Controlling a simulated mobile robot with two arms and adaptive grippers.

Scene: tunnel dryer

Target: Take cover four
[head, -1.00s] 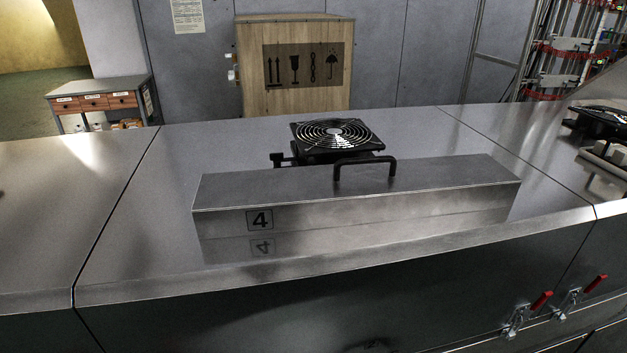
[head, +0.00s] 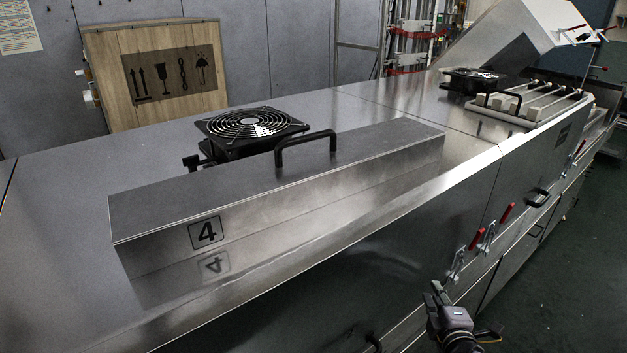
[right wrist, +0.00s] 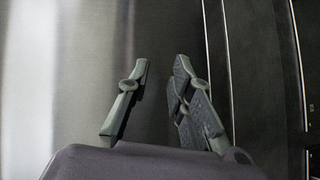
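Cover four (head: 290,195) is a long grey metal box-shaped cover with a black "4" label (head: 205,233) on its front face. It lies on the steel top of the dryer in the head view, with a black bar handle (head: 306,146) on its upper side. My right gripper (head: 436,291) is low at the bottom right, in front of the dryer's side and apart from the cover. In the right wrist view its fingers (right wrist: 161,68) are spread with nothing between them, in front of plain metal panels. My left gripper is out of view.
A black fan (head: 249,128) stands right behind the cover. Red-handled latches (head: 475,243) stick out from the dryer's side near my right gripper. A second fan (head: 473,79) and an open lid (head: 508,42) are farther right. A wooden crate (head: 155,75) stands behind.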

